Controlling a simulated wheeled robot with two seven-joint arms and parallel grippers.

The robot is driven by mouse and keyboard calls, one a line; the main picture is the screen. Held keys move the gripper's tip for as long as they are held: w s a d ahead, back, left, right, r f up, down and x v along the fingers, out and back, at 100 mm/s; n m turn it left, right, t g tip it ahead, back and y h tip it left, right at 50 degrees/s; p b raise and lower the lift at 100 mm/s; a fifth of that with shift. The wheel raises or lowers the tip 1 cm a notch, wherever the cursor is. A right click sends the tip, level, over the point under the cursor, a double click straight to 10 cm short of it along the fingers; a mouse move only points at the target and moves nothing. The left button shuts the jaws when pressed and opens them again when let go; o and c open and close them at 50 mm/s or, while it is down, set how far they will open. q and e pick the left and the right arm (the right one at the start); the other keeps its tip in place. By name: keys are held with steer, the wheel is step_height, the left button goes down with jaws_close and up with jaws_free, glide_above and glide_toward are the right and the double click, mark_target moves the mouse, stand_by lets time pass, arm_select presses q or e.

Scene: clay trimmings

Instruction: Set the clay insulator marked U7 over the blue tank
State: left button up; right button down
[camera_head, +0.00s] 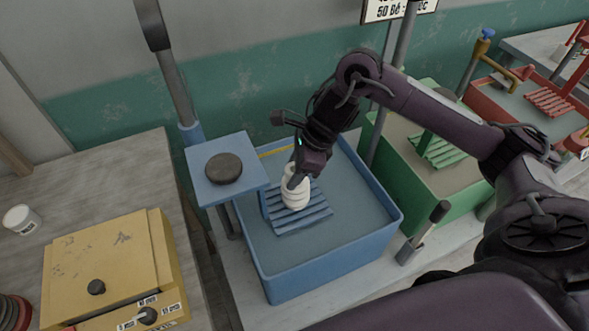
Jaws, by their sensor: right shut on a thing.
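A white ribbed clay insulator (296,194) is in the jaws of my right gripper (297,179), over the slatted blue rack inside the blue tank (325,277). My right gripper points down and is shut on the insulator's upper part. Whether the insulator touches the rack (312,221) cannot be told. No U7 mark is readable on it. The tank holds a dull grey-blue surface around the rack. My left gripper is not in view.
A blue post with a small platform bearing a dark disc (223,168) stands at the tank's left. A green tank (458,193) and a red tank (511,107) stand to the right.

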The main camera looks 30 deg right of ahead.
steer(key=c, duration=0.8)
jaws_free()
steer(key=p+v, duration=0.2)
steer(key=v, duration=1)
steer(key=shift+s, duration=0.1)
